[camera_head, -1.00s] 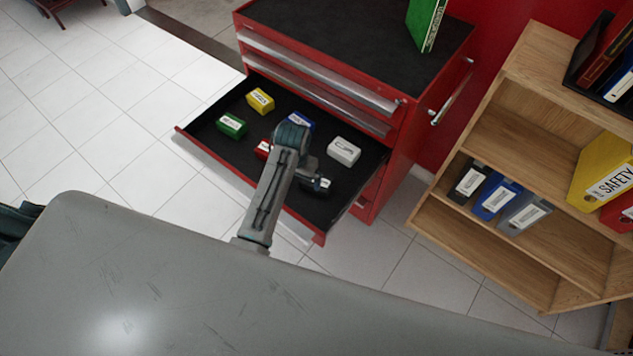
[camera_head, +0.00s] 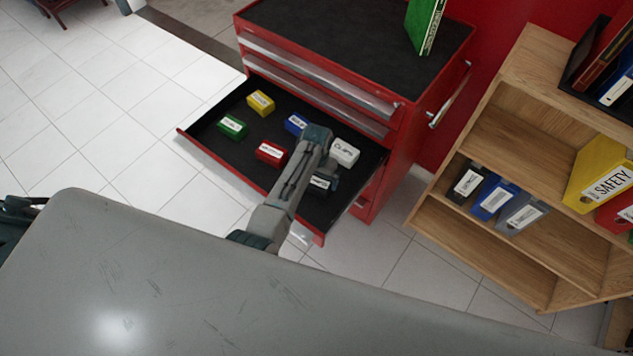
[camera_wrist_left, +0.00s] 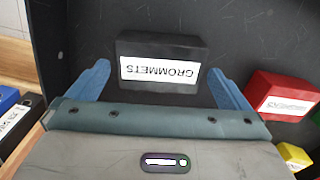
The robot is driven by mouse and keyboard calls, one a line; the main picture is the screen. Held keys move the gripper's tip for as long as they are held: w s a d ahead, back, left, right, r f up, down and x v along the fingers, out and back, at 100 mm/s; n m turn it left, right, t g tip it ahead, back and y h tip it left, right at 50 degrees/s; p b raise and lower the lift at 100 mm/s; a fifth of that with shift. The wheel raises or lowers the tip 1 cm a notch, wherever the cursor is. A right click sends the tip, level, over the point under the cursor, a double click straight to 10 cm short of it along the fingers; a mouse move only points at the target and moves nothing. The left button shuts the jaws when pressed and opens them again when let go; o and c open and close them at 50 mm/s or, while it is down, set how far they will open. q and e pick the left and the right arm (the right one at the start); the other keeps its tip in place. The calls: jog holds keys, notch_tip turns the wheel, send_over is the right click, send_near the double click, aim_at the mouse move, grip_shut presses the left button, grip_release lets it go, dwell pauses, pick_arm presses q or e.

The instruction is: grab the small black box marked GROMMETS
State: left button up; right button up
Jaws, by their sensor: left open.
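The small black box marked GROMMETS (camera_wrist_left: 162,45) lies in the open drawer, its white label upside down in the left wrist view. In the head view the box (camera_head: 319,184) is partly hidden by my left arm. My left gripper (camera_wrist_left: 158,68) is open, with one blue finger toward each side of the box's near face. The box is just ahead of the fingertips, roughly centred, and nothing is held. My right gripper is not in view.
A wooden shelf (camera_head: 480,130) with binders stands at right. A grey surface (camera_head: 200,280) fills the foreground.

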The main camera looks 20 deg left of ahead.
pick_arm(q)
jog(key=shift+f, duration=1.45)
jog(key=c, duration=0.9)
jog(key=shift+o, duration=0.2)
jog(key=shift+r, duration=0.1)
